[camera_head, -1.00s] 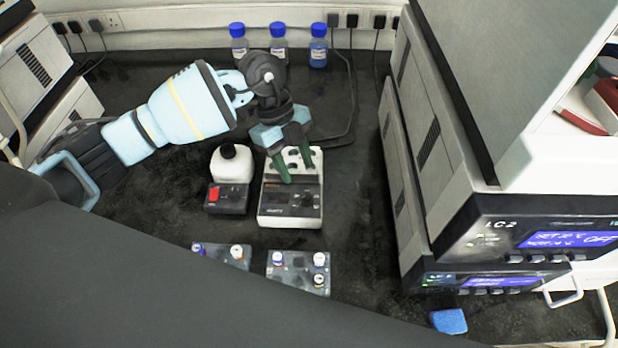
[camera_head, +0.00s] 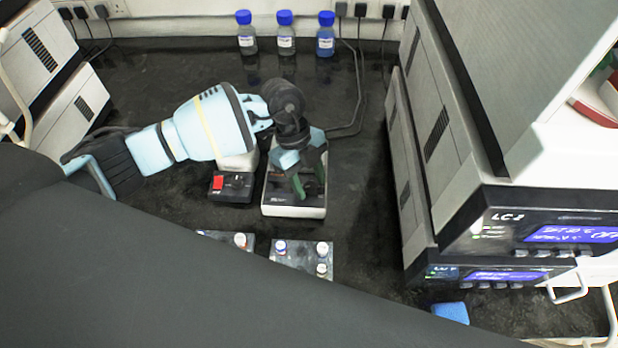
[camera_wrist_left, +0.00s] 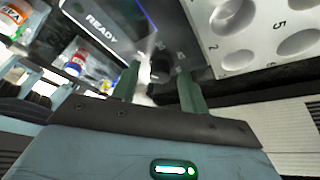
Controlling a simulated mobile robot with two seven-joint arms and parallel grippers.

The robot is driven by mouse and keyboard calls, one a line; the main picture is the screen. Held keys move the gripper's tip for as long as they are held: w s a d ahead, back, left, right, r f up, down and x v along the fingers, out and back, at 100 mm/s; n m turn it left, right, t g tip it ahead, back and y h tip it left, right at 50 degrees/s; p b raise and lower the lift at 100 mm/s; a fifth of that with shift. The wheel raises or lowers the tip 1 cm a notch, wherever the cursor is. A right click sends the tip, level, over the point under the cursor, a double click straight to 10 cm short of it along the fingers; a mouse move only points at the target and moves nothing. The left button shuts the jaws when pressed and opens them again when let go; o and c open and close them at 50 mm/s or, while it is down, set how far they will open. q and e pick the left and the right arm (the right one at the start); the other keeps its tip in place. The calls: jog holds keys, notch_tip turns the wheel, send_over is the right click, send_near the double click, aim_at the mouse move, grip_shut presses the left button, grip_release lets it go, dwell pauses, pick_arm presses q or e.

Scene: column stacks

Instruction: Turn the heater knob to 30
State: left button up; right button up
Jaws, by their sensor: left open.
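The heater (camera_head: 293,211) is a white-and-black box on the dark bench in the middle of the head view. My left gripper (camera_head: 310,188) is over its front panel, pointing down, with green fingers apart. In the left wrist view, the dark heater knob (camera_wrist_left: 160,64) shows between the tips of my open left gripper (camera_wrist_left: 158,82). Whether the fingers touch it I cannot tell. A lit "READY" display (camera_wrist_left: 105,18) is beside the knob, and the white well block (camera_wrist_left: 255,50) is at the upper right. In the head view the knob is hard to make out behind the fingers. My right gripper is out of view.
A smaller device with a red switch (camera_head: 218,182) stands just left of the heater. Vial racks (camera_head: 300,262) are in front of it. Blue-capped bottles (camera_head: 286,40) stand at the back. Stacked LC instruments (camera_head: 480,230) rise on the right. A blue block (camera_head: 451,312) lies near them.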

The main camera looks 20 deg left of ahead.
pick_arm(q)
grip_shut()
jog(key=shift+r, duration=0.1)
dwell(0.3)
jog(key=m, duration=0.3)
jog(key=m+g+y, duration=0.1)
jog(key=m, duration=0.1)
jog(key=shift+w+d+m+g, duration=0.2)
jog(key=shift+m+g, duration=0.1)
jog(key=shift+m, duration=0.1)
jog(key=m+y, duration=0.1)
jog(key=m, duration=0.2)
jog(key=m+y, duration=0.1)
jog(key=m, duration=0.1)
jog(key=shift+m+g+y, duration=0.3)
jog(key=shift+m, duration=0.1)
grip_release()
